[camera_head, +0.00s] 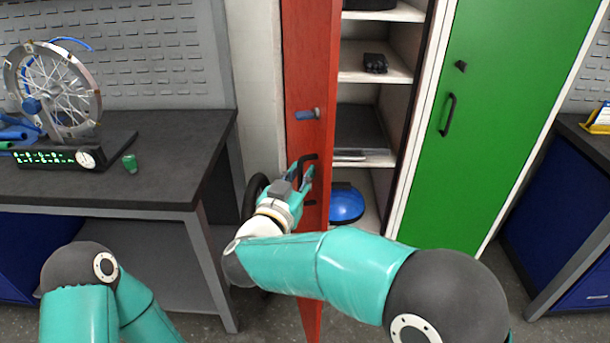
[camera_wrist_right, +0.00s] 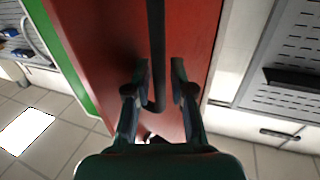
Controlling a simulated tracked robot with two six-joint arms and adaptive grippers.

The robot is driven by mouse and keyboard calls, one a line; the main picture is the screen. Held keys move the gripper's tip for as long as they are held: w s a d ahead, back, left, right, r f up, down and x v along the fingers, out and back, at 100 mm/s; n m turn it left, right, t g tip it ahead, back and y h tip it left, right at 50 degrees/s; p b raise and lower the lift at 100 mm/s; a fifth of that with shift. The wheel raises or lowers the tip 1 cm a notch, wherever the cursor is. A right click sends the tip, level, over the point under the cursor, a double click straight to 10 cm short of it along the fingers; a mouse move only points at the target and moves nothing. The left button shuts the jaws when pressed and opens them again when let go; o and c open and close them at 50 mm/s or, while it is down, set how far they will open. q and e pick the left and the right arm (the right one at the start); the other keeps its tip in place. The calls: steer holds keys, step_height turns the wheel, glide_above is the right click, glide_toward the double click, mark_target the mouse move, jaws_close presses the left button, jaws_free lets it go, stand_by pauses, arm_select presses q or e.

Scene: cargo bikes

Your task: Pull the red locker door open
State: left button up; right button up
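The red locker door (camera_head: 309,77) stands swung out from the locker and shows nearly edge-on in the head view, with shelves visible behind it. Its black bar handle (camera_head: 307,158) is on the side facing left. My right gripper (camera_head: 304,172) is at this handle. In the right wrist view the handle (camera_wrist_right: 156,45) runs between the two fingers of my right gripper (camera_wrist_right: 160,75), closer to the left finger. The fingers are drawn in around it, with a narrow gap on the right. My left arm shows at the lower left; its gripper is out of view.
The open locker holds a blue dome (camera_head: 346,205) and other items on shelves. A closed green door (camera_head: 505,120) stands to its right. A dark workbench (camera_head: 165,165) with a wheel stand (camera_head: 55,90) is on the left. A blue cabinet (camera_head: 565,200) is at right.

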steer(key=shift+r, duration=0.15)
step_height(320, 180, up, 10)
steer(key=shift+f, duration=0.2)
stand_by(0.4)
